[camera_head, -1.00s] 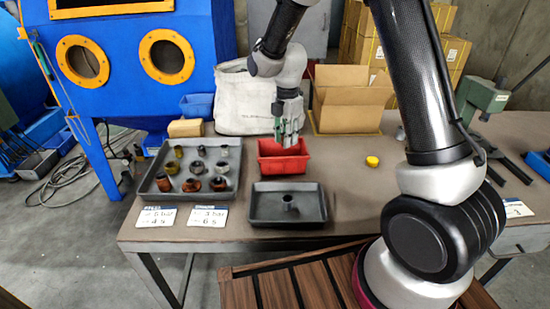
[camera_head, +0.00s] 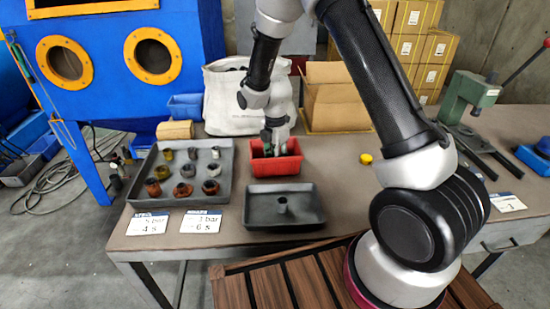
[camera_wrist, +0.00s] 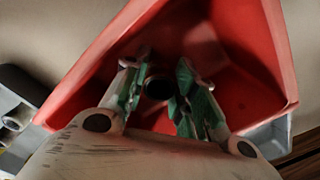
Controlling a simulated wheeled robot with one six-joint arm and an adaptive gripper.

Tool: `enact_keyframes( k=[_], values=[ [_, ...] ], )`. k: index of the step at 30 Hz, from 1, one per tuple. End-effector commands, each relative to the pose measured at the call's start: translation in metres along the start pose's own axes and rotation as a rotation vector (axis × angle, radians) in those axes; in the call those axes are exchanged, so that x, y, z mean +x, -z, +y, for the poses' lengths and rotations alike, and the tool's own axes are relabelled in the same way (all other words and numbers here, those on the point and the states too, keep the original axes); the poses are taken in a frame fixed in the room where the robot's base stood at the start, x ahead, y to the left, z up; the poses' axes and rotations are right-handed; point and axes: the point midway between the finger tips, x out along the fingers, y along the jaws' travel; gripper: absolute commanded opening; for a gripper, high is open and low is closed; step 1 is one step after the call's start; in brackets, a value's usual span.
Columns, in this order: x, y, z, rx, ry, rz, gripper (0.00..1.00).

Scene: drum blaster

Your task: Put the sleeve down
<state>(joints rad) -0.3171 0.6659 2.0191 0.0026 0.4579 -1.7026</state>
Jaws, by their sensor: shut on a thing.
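My gripper (camera_head: 276,150) reaches down into the red bin (camera_head: 289,167) on the table. In the wrist view my gripper (camera_wrist: 158,92) has its green-padded fingers on either side of a dark round end (camera_wrist: 157,88), which I take to be the sleeve. The fingers are shut on it, inside the red bin (camera_wrist: 256,45). Most of the sleeve is hidden, and I cannot tell whether it touches the bin floor. Another small grey sleeve-like part (camera_head: 282,206) stands upright in the shallow dark tray (camera_head: 258,222) in front of the bin.
A grey tray (camera_head: 135,181) with several metal fittings stands left of the bin. Two label cards (camera_head: 200,221) lie in front. A white sack (camera_head: 229,103) and an open cardboard box (camera_head: 340,105) stand behind. A yellow cap (camera_head: 366,158) lies to the right, with bare table around it.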

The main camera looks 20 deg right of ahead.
Motion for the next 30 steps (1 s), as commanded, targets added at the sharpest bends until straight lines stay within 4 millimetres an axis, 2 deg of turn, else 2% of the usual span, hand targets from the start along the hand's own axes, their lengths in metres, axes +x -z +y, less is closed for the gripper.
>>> enact_keyframes(
  k=[12,13,16,26,30],
  values=[
    [0.005,0.0,0.0,0.0,-0.001,0.0,0.01],
    [0.005,0.0,0.001,0.0,-0.001,0.0,0.31],
    [0.005,0.0,0.001,0.0,-0.001,0.0,0.48],
    [0.003,0.0,0.001,0.0,-0.002,0.0,0.48],
    [-0.011,0.0,0.002,0.0,-0.005,-0.001,0.48]
  ],
)
